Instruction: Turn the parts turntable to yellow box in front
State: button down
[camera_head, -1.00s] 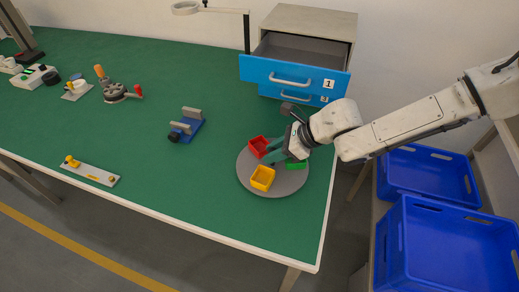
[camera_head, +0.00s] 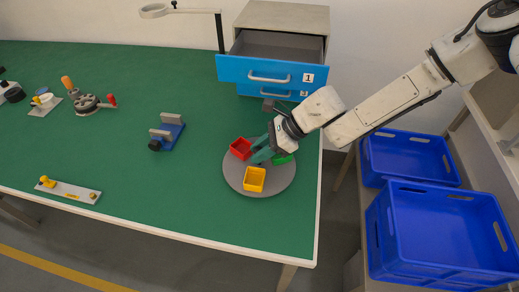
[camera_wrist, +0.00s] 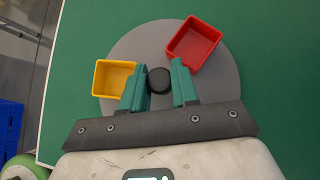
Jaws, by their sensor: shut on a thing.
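The grey round parts turntable (camera_head: 278,184) sits on the green table near its right front corner. It carries a yellow box (camera_head: 254,180) at the front, a red box (camera_head: 241,148) at the back left and a green box (camera_head: 283,159) at the right, partly hidden by my gripper. My gripper (camera_head: 262,158) reaches down over the turntable's middle. In the wrist view its teal fingers are shut on a black knob (camera_wrist: 159,80). There the yellow box (camera_wrist: 113,77) is left of the knob and the red box (camera_wrist: 193,44) is above right; the green box is not visible.
A drawer unit (camera_head: 283,18) with an open blue drawer stands behind the turntable. A blue fixture (camera_head: 168,133) and a grey plate with a yellow knob (camera_head: 68,191) lie to the left. Blue crates (camera_head: 440,230) stand right of the table. Table around the turntable is clear.

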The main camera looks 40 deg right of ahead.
jog(key=shift+w+a+r, duration=0.15)
jog(key=shift+a+r, duration=0.1)
jog(key=c, duration=1.2)
grip_release()
jog(key=shift+a, duration=0.1)
jog(key=shift+o, duration=0.2)
jog(key=shift+f, duration=0.1)
jog(key=shift+d, duration=0.25)
jog(key=v, duration=1)
jog(key=shift+r, duration=0.3)
jog(key=shift+s, duration=0.25)
